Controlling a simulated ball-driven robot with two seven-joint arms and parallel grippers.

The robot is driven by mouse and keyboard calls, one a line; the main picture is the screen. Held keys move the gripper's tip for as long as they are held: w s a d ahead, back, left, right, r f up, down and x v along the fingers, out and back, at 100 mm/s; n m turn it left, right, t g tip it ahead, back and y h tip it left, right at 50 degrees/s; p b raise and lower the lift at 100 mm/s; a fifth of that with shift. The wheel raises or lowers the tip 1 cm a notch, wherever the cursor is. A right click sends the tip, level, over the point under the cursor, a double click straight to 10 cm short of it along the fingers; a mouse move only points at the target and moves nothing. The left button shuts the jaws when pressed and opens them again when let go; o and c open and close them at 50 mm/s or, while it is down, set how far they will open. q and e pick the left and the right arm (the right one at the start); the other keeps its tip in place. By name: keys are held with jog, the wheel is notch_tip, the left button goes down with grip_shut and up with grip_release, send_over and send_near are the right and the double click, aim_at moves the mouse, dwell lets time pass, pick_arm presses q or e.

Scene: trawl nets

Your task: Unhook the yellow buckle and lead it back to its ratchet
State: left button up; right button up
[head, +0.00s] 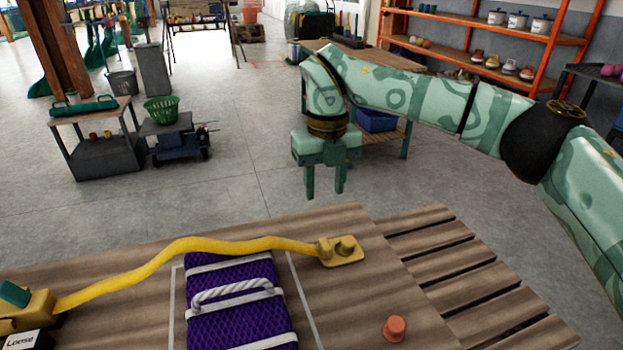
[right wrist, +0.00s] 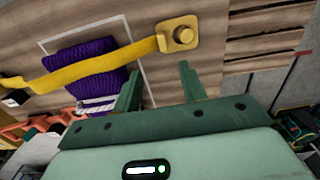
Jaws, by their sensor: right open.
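The yellow buckle (head: 325,249) is at the right end of a taut yellow strap (head: 180,246), at a yellow plate (head: 347,258) with a round stud on the wooden table. The plate and stud also show in the right wrist view (right wrist: 180,36). The buckle appears to be on the stud. The strap runs over a purple net bundle (head: 232,318) to the yellow ratchet (head: 30,312) with a green lever, cut off at the left edge. My right gripper (head: 325,191) is open and empty, above and beyond the plate. My left gripper is not in view.
A white-lettered "Loose" label (head: 22,341) stands by the ratchet. A red-orange knob (head: 395,328) stands at the table's front right. Wooden slats (head: 470,265) extend to the right. White lines frame the bundle. The floor behind is mostly clear, with carts at the left.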

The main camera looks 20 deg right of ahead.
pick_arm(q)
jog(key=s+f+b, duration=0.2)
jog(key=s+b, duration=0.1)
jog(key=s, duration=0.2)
pick_arm(e)
send_near(325, 244)
jog(key=shift+s, duration=0.4)
jog(key=f, duration=0.2)
jog(key=w+f+b, duration=0.1)
jog(key=f, duration=0.2)
jog(key=shift+w, duration=0.1)
notch_tip(325, 244, down, 5)
jog(key=b, duration=0.2)
jog(key=shift+a+f+b, duration=0.1)
jog(key=shift+f+b, duration=0.1)
jog(key=shift+b, duration=0.1)
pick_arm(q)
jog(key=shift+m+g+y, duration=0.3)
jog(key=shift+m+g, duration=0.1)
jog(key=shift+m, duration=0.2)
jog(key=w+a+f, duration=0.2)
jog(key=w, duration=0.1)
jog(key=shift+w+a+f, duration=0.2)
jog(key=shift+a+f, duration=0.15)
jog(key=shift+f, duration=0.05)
pick_arm(e)
jog(key=shift+s, duration=0.25)
jog(key=shift+c, duration=0.3)
grip_shut()
